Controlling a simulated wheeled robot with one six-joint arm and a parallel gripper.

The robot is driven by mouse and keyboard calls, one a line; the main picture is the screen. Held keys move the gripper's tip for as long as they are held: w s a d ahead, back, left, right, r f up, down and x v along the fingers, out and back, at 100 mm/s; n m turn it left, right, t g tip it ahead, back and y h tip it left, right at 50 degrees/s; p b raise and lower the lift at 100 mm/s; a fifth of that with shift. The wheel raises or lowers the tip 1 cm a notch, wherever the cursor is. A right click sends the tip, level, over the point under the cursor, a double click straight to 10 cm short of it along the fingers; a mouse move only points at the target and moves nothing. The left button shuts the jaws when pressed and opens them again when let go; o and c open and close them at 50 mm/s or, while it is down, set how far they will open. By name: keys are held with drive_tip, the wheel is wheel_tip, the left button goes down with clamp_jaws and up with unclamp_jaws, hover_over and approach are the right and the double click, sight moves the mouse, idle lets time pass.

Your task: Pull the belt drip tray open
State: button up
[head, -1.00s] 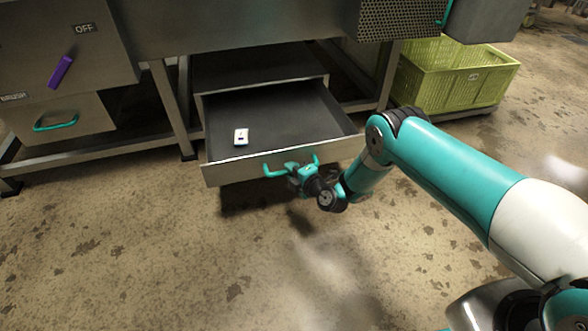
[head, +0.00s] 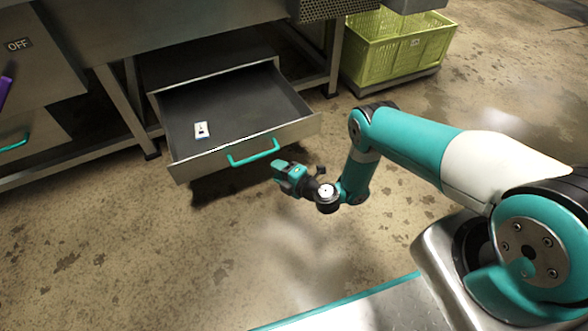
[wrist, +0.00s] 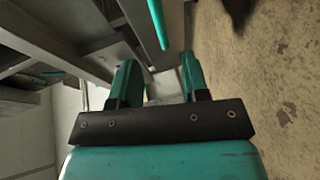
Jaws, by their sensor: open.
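The belt drip tray (head: 250,108) is a grey metal drawer under the machine. It stands well out of its housing, with its dark inside showing. Its teal bar handle (head: 253,153) is on the front panel, and a teal bar also shows at the top of the wrist view (wrist: 158,22).
A yellow-green crate (head: 398,50) stands on a low base at the back right. Machine legs (head: 127,112) flank the tray. Another teal handle (head: 14,142) shows at the left edge. The stained concrete floor (head: 150,240) in front is clear.

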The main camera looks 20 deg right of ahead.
drive_tip(key=p+v, duration=0.6)
drive_tip(key=p, duration=0.1)
drive_tip(key=shift+p, duration=0.4)
